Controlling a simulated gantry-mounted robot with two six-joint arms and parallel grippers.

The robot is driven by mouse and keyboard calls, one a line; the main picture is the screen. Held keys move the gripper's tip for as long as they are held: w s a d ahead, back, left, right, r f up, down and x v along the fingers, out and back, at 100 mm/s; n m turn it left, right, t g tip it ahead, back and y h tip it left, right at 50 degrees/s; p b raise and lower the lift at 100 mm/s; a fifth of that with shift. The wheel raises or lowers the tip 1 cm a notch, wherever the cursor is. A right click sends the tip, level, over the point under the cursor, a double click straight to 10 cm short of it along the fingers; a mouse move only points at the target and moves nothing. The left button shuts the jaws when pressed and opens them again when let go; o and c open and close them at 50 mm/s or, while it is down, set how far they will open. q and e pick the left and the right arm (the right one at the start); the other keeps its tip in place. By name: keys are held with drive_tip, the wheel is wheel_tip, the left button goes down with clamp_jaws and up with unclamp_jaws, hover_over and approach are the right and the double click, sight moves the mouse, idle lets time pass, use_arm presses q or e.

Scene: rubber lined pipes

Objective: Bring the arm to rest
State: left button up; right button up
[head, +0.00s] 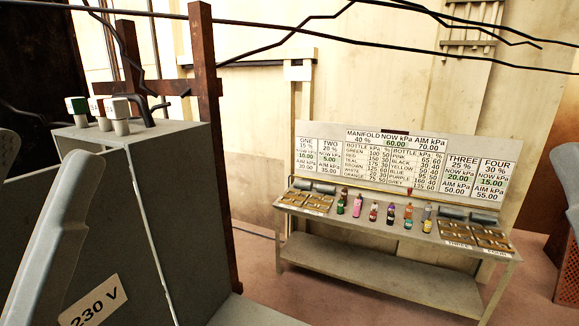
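Grey rounded parts, which look like links of my arms, show at the left edge and the right edge of the head view. No gripper fingers are in the picture, so I cannot see whether either gripper holds anything. A pale bench (385,279) stands against the wall at centre right. Several small coloured bottles stand in a row on its top, among them a pink bottle (357,206) and a green-and-brown one (341,203). A white board (405,165) with kPa readings stands behind them. Brass-coloured fittings with grey cylinders sit at both ends of the bench.
A grey cabinet (175,180) marked 230 V fills the near left, with several capped knobs (100,113) on top. A rusty post (207,110) rises behind it. Black cables cross the top. Brown floor (258,262) is clear between cabinet and bench.

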use_arm(q)
drive_tip(key=w+a+n+y, duration=0.3)
drive_tip(key=a+n+y, duration=0.1)
drive_tip(key=n+y, duration=0.35)
wheel_tip(320, 180, up, 15)
drive_tip(key=p, duration=1.5)
drive_tip(key=shift+s+d+h, duration=0.2)
drive_tip(key=shift+d+h, duration=0.15)
drive_tip(key=shift+r+n, duration=0.1)
drive_tip(key=shift+n, duration=0.15)
